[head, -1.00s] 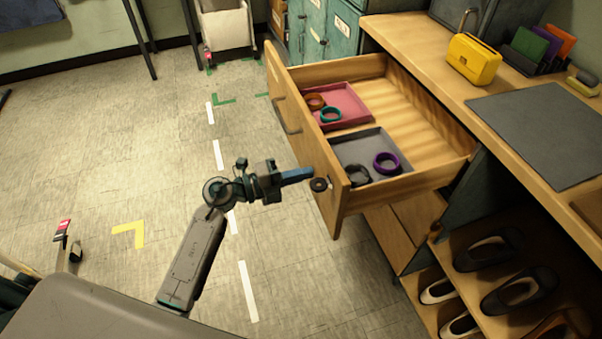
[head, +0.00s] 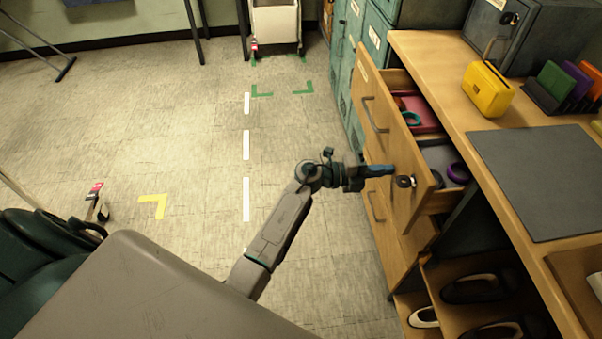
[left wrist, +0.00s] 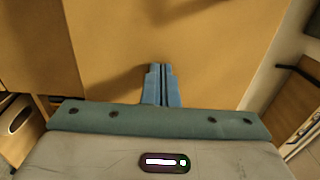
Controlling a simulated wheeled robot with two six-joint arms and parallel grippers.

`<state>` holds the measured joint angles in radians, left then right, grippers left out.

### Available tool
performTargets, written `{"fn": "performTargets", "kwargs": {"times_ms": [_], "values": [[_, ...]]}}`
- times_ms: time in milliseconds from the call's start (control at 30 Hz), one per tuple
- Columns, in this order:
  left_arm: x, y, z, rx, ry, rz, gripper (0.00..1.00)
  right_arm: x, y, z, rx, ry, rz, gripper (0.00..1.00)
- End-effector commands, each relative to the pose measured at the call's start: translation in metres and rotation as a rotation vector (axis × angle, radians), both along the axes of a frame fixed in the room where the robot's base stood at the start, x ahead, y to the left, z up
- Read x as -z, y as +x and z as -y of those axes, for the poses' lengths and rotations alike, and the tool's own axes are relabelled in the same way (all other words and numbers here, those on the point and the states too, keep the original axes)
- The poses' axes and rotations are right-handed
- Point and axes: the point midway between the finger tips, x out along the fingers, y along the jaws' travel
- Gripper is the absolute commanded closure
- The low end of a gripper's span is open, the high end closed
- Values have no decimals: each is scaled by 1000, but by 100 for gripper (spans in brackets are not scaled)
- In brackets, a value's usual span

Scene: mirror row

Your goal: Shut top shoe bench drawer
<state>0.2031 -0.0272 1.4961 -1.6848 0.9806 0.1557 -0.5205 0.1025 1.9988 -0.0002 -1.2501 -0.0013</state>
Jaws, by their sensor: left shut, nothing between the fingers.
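The top drawer (head: 405,190) of the wooden shoe bench is partly open, pulled out to the left. Inside show a pink tray (head: 424,112) with a teal ring and a grey tray (head: 440,160) with a purple ring. My left gripper (head: 390,170) is shut and empty, with its blue fingertips at the outer face of the drawer front, below the bar handle (head: 375,115). In the left wrist view the shut fingers (left wrist: 160,72) point at the plain wooden front; contact is hard to tell. A dark round lock piece (head: 405,181) sits near the fingertips. My right gripper is not in view.
The bench top holds a yellow box (head: 488,90), a dark mat (head: 545,180), a grey metal box (head: 515,35) and a file rack (head: 560,90). Shoes (head: 475,288) lie on the shelves below. Teal lockers (head: 365,60) stand behind.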

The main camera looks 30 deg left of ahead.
Motion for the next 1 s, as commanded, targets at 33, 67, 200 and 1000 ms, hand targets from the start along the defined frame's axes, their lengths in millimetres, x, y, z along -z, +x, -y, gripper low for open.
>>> {"fn": "performTargets", "kwargs": {"times_ms": [33, 67, 200, 1000], "values": [[-3, 8, 13, 1, -4, 1, 100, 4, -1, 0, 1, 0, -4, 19], [-3, 12, 19, 1, -5, 1, 100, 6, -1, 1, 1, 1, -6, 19], [-2, 29, 45, 2, -4, 0, 100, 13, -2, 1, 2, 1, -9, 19], [-3, 60, 88, -2, -2, 4, 100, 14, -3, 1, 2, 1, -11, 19]]}}
